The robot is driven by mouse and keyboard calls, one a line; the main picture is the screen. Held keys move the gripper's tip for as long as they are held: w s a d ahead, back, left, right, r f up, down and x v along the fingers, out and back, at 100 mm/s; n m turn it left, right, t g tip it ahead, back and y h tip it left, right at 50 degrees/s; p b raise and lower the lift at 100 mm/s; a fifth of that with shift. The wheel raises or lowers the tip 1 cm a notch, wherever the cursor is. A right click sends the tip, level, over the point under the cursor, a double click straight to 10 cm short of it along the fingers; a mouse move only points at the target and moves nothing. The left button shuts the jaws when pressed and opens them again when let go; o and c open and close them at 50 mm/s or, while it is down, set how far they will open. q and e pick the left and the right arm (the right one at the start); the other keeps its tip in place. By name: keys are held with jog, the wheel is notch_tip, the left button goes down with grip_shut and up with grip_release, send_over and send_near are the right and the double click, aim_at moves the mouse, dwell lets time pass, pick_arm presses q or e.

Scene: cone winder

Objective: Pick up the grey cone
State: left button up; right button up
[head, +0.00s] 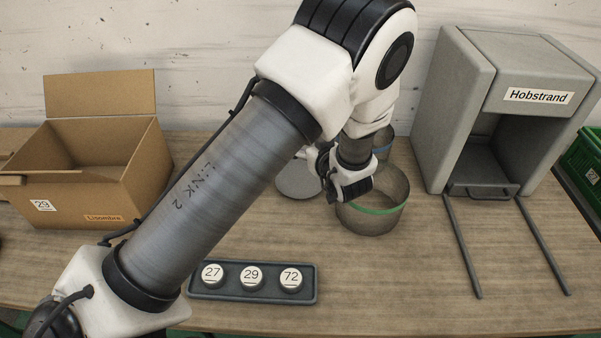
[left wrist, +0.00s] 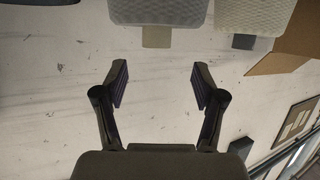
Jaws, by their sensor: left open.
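In the left wrist view, where the wall and box appear upside down, a light grey textured body, apparently the grey cone (left wrist: 160,12), is cut off by the top edge. A tan stub sticks out of it. My left gripper (left wrist: 160,88) is open and empty there, its fingertips apart from the cone with pale wall between them. In the head view my left arm crosses the middle and its gripper (head: 326,172) hangs above the back of the table beside a green-rimmed round bin; its fingertips are not clear. The grey cone is not seen in the head view, where my arm covers much.
A cream body (left wrist: 256,14) with a dark stub is beside the grey one. A cardboard box (head: 85,190) stands left, a tray (head: 252,298) with three numbered pieces in front. The round bin (head: 372,222) and grey Hobstrand machine (head: 460,90) stand right.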

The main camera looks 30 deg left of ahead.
pick_arm(q)
jog(key=shift+w+a+f+p, duration=0.25)
jog(key=shift+w+a+f, duration=0.15)
jog(key=shift+w, duration=0.25)
jog(key=shift+w+a+f+p, duration=0.25)
jog(key=shift+w+f, duration=0.1)
jog(key=shift+w, duration=0.25)
jog(key=p+x, duration=0.2)
jog(key=x, duration=0.3)
jog(key=shift+s+a+r+p, duration=0.25)
jog(key=shift+s+a+p, duration=0.1)
jog(key=shift+s+p, duration=0.05)
jog(key=shift+w+a+f, duration=0.15)
jog(key=shift+w+f, duration=0.2)
jog(key=shift+w, duration=0.05)
jog(key=c, duration=0.6)
jog(key=shift+s+r, duration=0.15)
grip_shut()
pick_arm(e)
jog(key=r, duration=0.3)
jog(key=shift+w, duration=0.35)
